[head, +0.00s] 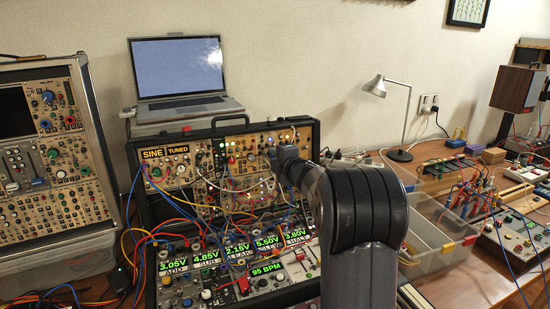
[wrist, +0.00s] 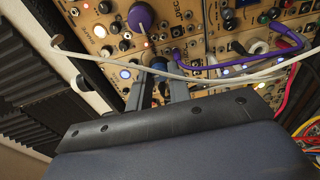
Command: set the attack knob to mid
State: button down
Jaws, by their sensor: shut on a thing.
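The modular synth case (head: 318,150) stands open on the desk, with tan panels full of knobs, jacks and cables. In the head view my gripper (head: 272,155) reaches its upper right panel; my arm hides part of the case. In the wrist view my gripper (wrist: 157,78) is shut on a small dark blue knob (wrist: 159,64) on the tan panel (wrist: 195,48). The knob is partly hidden by the fingers and a pale cable. I cannot read its label or its pointer, so I cannot tell whether it is the attack knob.
Pale cables (wrist: 215,79) cross close over my fingers. A purple knob or plug (wrist: 141,17) and a purple cable (wrist: 262,49) are near. A laptop (head: 185,75) stands behind the case. A clear plastic bin (head: 436,232) and a desk lamp (head: 374,87) are at right.

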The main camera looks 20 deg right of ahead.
jog(key=c, duration=1.3)
grip_release()
jog(key=s+d+r, duration=0.1)
jog(key=s, duration=0.9)
jog(key=shift+s+b, duration=0.35)
jog(key=w+a+f, duration=0.1)
jog(key=w, duration=0.9)
jog(key=shift+w+p, duration=0.35)
